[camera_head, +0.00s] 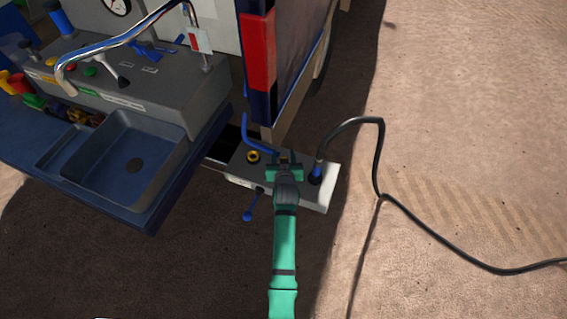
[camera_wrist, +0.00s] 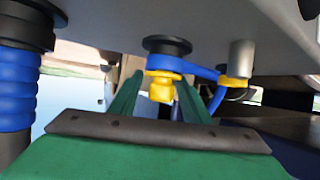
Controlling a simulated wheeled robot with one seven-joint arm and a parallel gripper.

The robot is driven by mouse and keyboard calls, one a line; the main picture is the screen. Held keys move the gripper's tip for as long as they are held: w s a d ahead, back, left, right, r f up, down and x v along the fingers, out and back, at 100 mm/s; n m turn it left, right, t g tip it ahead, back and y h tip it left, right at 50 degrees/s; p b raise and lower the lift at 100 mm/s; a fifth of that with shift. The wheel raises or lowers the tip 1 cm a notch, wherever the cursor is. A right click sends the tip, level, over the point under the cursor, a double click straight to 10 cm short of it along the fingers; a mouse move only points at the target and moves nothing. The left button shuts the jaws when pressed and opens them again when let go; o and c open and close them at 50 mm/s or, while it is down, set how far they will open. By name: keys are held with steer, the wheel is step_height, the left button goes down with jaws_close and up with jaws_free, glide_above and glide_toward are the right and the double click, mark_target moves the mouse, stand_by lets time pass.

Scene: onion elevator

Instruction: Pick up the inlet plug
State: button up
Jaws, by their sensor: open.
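A yellow plug (camera_wrist: 161,88), which appears to be the inlet plug, hangs from a round black fitting under a grey panel in the wrist view. A blue strap (camera_wrist: 190,66) joins it to a yellow ring (camera_wrist: 236,82) around a grey stub. My gripper (camera_wrist: 159,86) is open, with its two green fingers on either side of the yellow plug in the picture. I cannot tell whether they touch it. In the head view, my gripper (camera_head: 284,158) is over the pale panel (camera_head: 325,192) and hides the plug.
A blue connector (camera_head: 316,174) with a black cable stands close to the right of my gripper; its ridged blue body (camera_wrist: 16,90) also shows at left in the wrist view. A blue sink counter (camera_head: 150,205) is at left. Open ground lies to the right.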

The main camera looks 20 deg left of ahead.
steer(key=shift+w+a+f, duration=0.1)
steer(key=shift+w, duration=0.15)
jaws_close()
